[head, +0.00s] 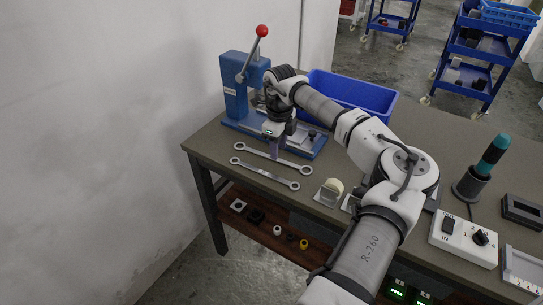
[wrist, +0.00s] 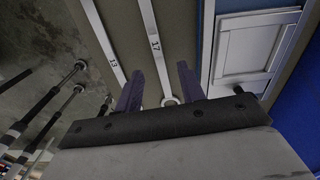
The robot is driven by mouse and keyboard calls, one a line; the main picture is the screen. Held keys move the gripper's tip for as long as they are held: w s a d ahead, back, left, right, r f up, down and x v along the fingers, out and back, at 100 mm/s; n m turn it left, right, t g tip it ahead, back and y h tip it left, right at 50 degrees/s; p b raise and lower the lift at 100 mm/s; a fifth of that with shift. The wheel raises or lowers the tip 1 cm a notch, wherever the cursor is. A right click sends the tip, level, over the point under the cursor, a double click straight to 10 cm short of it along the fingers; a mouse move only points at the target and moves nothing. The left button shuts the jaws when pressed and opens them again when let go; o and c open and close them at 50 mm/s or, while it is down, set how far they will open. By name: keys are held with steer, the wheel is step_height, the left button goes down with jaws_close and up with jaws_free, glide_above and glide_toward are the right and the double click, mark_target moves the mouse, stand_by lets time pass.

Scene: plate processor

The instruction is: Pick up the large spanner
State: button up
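The large spanner (head: 258,153), a long flat silver tool with ring ends, lies on the table beside the blue press. In the wrist view it is marked 17 (wrist: 154,42), and one ring end shows between my fingers near the gripper body. My gripper (head: 276,152) points down over the spanner, and part of the shaft is hidden behind it in the head view. In the wrist view my gripper (wrist: 160,68) is open, with one purple finger on each side of the spanner. I see no contact. A smaller spanner (head: 264,173), marked 13 (wrist: 112,66), lies roughly parallel in front.
The blue press (head: 236,92) with a red-knobbed lever stands just behind the large spanner. A blue bin (head: 350,93) is behind my arm. A tape roll in a holder (head: 329,192) sits right of the spanners. The table's left edge is close by.

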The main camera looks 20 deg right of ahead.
steer(key=shift+f, duration=1.55)
steer(key=shift+c, duration=0.5)
jaws_close()
steer(key=shift+r, duration=0.1)
